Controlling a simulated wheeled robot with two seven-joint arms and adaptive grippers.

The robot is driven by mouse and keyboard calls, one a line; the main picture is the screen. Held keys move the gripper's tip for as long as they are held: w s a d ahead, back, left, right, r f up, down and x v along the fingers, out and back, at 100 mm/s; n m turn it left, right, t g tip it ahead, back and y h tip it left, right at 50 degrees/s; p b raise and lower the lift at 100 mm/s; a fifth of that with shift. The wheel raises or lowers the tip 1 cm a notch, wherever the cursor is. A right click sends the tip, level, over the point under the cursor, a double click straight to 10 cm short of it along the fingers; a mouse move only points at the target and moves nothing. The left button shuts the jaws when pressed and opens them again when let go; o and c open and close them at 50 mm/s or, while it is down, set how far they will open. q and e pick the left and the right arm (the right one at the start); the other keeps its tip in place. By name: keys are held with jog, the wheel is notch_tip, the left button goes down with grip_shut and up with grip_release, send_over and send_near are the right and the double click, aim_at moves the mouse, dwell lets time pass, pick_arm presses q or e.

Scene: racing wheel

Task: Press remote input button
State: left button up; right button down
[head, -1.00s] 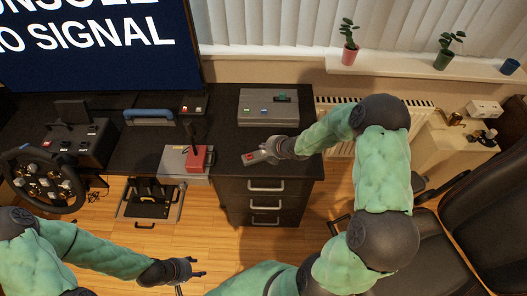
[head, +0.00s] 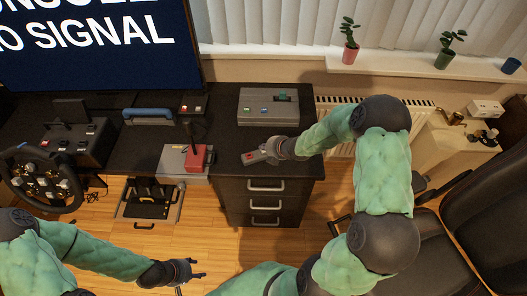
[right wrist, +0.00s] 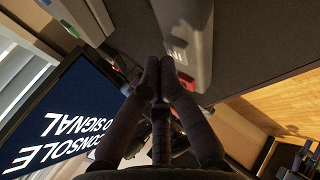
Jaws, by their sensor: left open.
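A light grey remote (head: 258,156) with a small red button lies on the dark desk's right front part. In the right wrist view the remote (right wrist: 187,35) has a label, of which "IN" is readable. My right gripper (head: 273,149) is at the remote's right end in the head view. In the right wrist view its dark fingertips (right wrist: 161,65) come together close beside the remote; whether they touch it I cannot tell. My left gripper (head: 194,269) is open and empty, low in front of the desk. The screen (head: 90,40) reads "NO SIGNAL".
A grey box (head: 268,120) with buttons stands behind the remote. A steering wheel (head: 40,180) stands at the far left, and a dark chair (head: 485,170) at the right. The desk between lever unit and remote is clear.

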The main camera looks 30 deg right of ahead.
jog(key=shift+f+b, duration=0.4)
jog(key=shift+b, duration=0.1)
dwell(0.6)
jog(key=shift+r, duration=0.15)
jog(key=shift+r+p, duration=0.55)
jog(key=shift+r, duration=0.15)
jog(key=shift+r+p, duration=1.9)
jog(key=shift+r, duration=0.6)
dwell(0.3)
notch_tip(320, 180, up, 4)
jog(key=shift+f+p, duration=0.15)
jog(key=shift+p, duration=0.4)
